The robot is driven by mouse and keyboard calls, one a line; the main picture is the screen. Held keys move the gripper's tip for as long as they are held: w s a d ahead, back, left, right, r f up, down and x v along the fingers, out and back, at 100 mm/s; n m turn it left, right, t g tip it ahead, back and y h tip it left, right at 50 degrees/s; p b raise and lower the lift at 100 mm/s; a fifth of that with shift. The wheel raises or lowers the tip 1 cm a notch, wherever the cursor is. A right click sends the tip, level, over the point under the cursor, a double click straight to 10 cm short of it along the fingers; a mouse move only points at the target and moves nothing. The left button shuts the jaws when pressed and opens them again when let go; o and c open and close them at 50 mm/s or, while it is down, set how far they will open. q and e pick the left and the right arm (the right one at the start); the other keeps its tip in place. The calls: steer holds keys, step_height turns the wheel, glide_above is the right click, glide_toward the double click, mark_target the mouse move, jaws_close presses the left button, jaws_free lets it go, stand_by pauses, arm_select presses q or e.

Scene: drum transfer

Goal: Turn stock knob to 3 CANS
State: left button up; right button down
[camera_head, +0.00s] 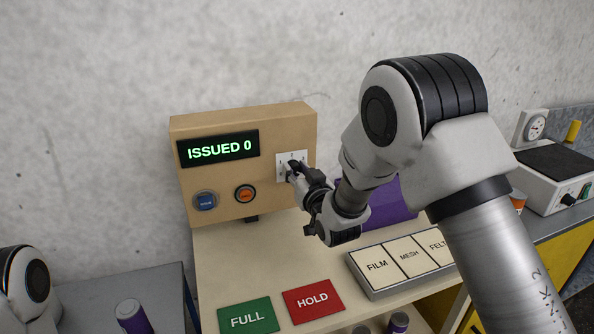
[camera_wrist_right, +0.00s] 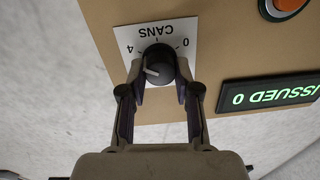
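The stock knob (camera_wrist_right: 159,66) is black and round, with a white pointer line. It sits on a white plate (camera_wrist_right: 128,36) marked CANS, 0 and 4, upside down in the right wrist view. The pointer line aims left and slightly down there, on the 4 side; any digit there is hidden. My right gripper (camera_wrist_right: 160,72) has one finger on each side of the knob, seemingly closed against it. In the head view my right gripper (camera_head: 296,172) covers most of the knob and part of the plate (camera_head: 283,161). My left gripper is out of view.
The tan panel (camera_head: 220,122) holds a display (camera_head: 218,148) reading ISSUED 0, a blue button (camera_head: 205,201) and an orange button (camera_head: 245,193). Below are green FULL (camera_head: 248,317) and red HOLD (camera_head: 313,300) pads, and a FILM, MESH, FELT tray (camera_head: 376,292).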

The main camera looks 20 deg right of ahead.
stand_by(0.4)
steer(key=shift+f+n+b, duration=0.15)
steer(key=shift+n+b, duration=1)
steer(key=shift+n, duration=0.15)
steer(key=n+b, duration=0.2)
steer(key=n, duration=0.1)
steer(key=shift+a, duration=0.1)
steer(key=n+b, duration=0.3)
steer(key=n, duration=0.1)
steer(key=shift+a+n, duration=0.1)
steer(key=shift+n, duration=0.3)
steer(key=shift+r+n, duration=0.2)
steer(key=shift+n, duration=0.3)
steer(key=shift+r, duration=0.1)
